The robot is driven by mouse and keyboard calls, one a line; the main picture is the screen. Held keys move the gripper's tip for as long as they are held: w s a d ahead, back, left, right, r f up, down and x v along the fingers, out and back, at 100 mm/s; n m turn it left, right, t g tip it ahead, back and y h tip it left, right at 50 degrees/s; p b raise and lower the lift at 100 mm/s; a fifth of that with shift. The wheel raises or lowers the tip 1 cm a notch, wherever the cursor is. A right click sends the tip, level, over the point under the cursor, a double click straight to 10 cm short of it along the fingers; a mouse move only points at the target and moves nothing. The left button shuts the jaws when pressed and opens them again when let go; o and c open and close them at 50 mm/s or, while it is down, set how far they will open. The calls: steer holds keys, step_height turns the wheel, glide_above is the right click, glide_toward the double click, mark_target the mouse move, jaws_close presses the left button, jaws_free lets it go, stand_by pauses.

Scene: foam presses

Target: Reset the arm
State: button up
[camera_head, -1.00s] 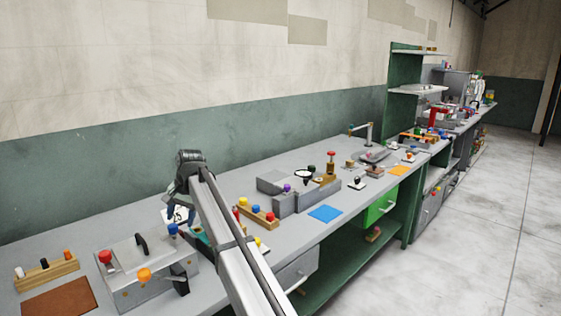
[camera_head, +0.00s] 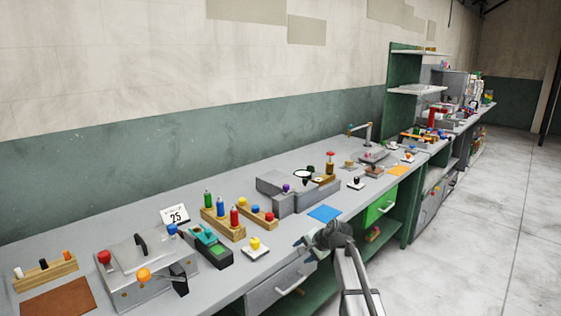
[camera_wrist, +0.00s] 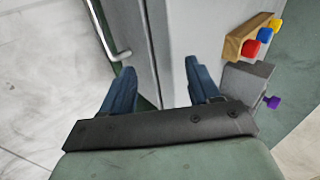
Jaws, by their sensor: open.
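My gripper (camera_head: 308,241) is at the front edge of the bench, in front of the blue mat, with the arm reaching up from the bottom of the head view. In the wrist view my gripper (camera_wrist: 165,85) has its two blue fingers spread apart with nothing between them. Behind the fingers there, the bench edge and a drawer handle (camera_wrist: 107,30) show. My gripper holds nothing.
The grey bench (camera_head: 290,232) runs along the wall. On it stand a grey press box (camera_head: 297,201), a wooden block with colored knobs (camera_head: 222,225), a card reading 25 (camera_head: 175,216) and a blue mat (camera_head: 325,213). Drawers (camera_head: 280,284) are below. Floor to the right is clear.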

steer(key=s+d+f+n+g+h, duration=0.1)
steer(key=s+f+g, duration=0.1)
steer(key=s+f, duration=0.65)
steer(key=s+d+f+n+g+h, duration=0.15)
steer(key=s+f, duration=0.45)
steer(key=f, duration=0.6)
steer(key=s+d+f+n+g, duration=0.1)
steer(key=s+d+f+g, duration=0.15)
steer(key=s+f, duration=0.7)
steer(key=s+d+f+n+g+h, duration=0.1)
steer(key=s+f, duration=0.4)
steer(key=s, duration=0.6)
steer(key=s+d+f+n+g+h, duration=0.1)
steer(key=s+f, duration=0.4)
steer(key=s, duration=0.7)
steer(key=s+d+f+n+g+h, duration=0.1)
steer(key=s+f+g, duration=0.4)
steer(key=s, duration=0.6)
steer(key=shift+s+d+f+n, duration=0.15)
steer(key=shift+d+f+n, duration=0.3)
steer(key=shift+n, duration=0.6)
